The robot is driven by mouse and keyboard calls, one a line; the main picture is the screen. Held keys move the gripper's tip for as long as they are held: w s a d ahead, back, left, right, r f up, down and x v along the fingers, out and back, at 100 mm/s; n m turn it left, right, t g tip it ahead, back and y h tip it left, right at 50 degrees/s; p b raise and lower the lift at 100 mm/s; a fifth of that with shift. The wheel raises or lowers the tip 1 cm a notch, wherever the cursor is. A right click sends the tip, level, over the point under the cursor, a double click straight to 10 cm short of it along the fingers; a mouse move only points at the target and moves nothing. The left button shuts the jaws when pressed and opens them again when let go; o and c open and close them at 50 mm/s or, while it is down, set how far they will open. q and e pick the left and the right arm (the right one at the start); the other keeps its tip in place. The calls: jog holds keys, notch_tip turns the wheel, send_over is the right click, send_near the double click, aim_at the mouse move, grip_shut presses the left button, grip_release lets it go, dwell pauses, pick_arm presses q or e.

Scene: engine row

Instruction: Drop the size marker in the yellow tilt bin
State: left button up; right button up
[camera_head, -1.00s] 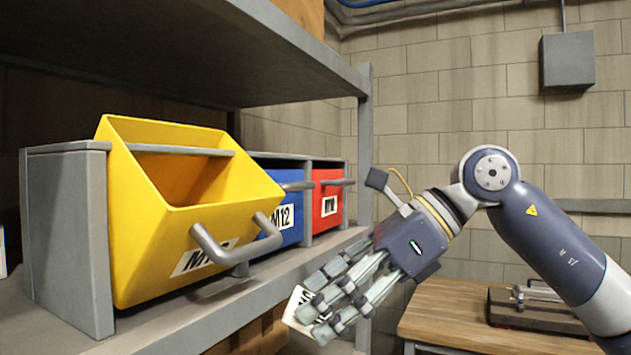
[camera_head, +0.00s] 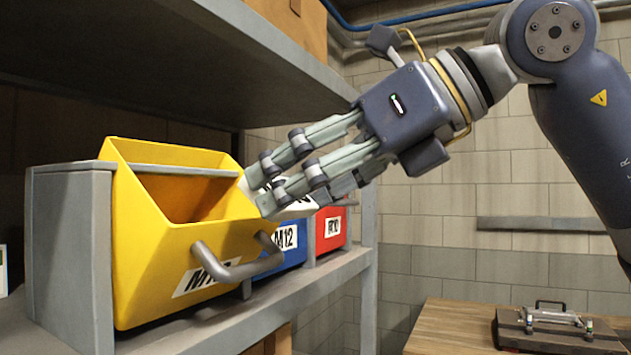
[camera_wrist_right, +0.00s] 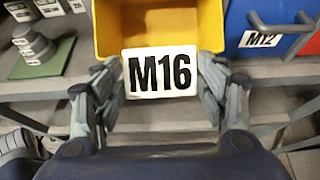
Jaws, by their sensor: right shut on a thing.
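The yellow tilt bin (camera_head: 150,245) is tipped forward in its grey housing on the shelf at the left, its open top showing. It also fills the upper middle of the right wrist view (camera_wrist_right: 212,25). My right gripper (camera_head: 262,190) is shut on the size marker, a white plate (camera_wrist_right: 160,73) reading M16. In the head view the fingers hide most of the marker. The gripper is level with the bin's upper right edge, and in the wrist view the marker overlaps the bin's front rim. My left gripper is out of view.
A blue bin (camera_head: 283,258) labelled M12 and a red bin (camera_head: 333,228) stand right of the yellow one. An upper shelf (camera_head: 230,70) hangs above them. A wooden bench (camera_head: 455,325) with a dark toolbox (camera_head: 550,338) is at lower right.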

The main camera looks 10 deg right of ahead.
aim_at(243, 219)
jog(key=shift+w+a+r+p, duration=0.55)
jog(key=shift+w+a+p, duration=0.25)
jog(key=shift+a, duration=0.25)
jog(key=shift+w+a+r+p, duration=0.5)
jog(key=shift+w+a+p, duration=0.25)
jog(key=shift+a, duration=0.25)
jog(key=shift+w+a+r+p, duration=0.55)
jog(key=shift+w+a+p, duration=0.25)
jog(key=shift+a, duration=0.25)
jog(key=shift+s, duration=0.1)
jog(key=o, duration=1.2)
jog(key=shift+c, duration=0.2)
jog(key=v, duration=1.2)
